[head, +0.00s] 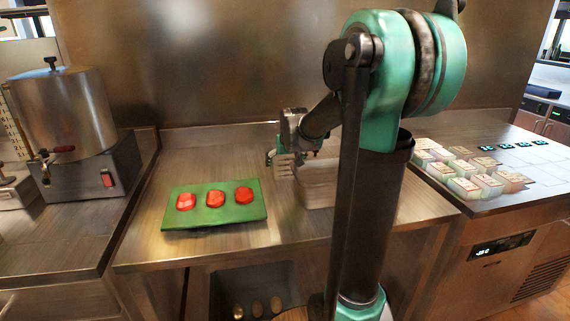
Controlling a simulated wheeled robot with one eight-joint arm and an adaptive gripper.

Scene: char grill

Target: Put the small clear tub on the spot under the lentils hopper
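My gripper (283,162) is over the middle steel counter, partly behind my own arm. Its fingers are small here, and I cannot tell whether they are open or shut. A pale, see-through, box-like tub (316,190) is on the counter just right of and below the gripper, partly hidden by my arm. It may be the small clear tub. I cannot tell whether the gripper touches it. No lentils hopper can be made out, nor a marked spot under one.
A green board (250,214) with three red pieces lies left of the tub. A steel pot-like machine (65,110) stands on the left counter. Several lidded containers (463,185) crowd the right counter, with small dark labelled items (507,144) behind. A steel wall closes the back.

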